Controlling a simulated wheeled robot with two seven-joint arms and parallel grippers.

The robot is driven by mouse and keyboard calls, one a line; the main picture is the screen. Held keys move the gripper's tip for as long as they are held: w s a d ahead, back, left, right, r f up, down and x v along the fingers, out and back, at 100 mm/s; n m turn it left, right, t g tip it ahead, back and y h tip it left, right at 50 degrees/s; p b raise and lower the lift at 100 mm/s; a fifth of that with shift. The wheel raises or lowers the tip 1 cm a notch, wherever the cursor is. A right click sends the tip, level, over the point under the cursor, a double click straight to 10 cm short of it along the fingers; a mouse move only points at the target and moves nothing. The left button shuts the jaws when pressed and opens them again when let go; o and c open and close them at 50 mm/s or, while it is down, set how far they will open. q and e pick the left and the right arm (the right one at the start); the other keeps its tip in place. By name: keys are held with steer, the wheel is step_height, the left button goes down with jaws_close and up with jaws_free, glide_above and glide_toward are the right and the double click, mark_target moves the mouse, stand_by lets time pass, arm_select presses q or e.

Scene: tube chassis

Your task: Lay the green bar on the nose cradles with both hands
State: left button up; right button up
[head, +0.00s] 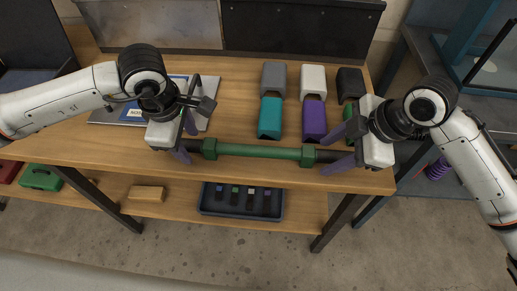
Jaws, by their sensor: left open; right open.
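The green bar (258,151) lies crosswise near the front edge of the wooden table, with a green hexagonal collar near each end and dark end pieces. My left gripper (183,146) is open at the bar's left dark end, its purple fingers on either side of it. My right gripper (337,149) is open at the right dark end, fingers spread above and below it in the picture. I cannot tell whether any finger touches the bar, or whether the bar rests on the table. No nose cradles can be clearly made out.
Behind the bar stand coloured blocks: grey (273,78), white (313,80), black (350,83), teal (270,118) and purple (314,119). A grey board (106,117) lies left. The lower shelf holds a dark tray (241,214) and a wooden block (147,193).

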arm_select(q)
jaws_close()
arm_select(e)
jaws_close()
arm_select(q)
steer(key=shift+r, duration=0.25)
arm_select(e)
steer(key=shift+r, duration=0.25)
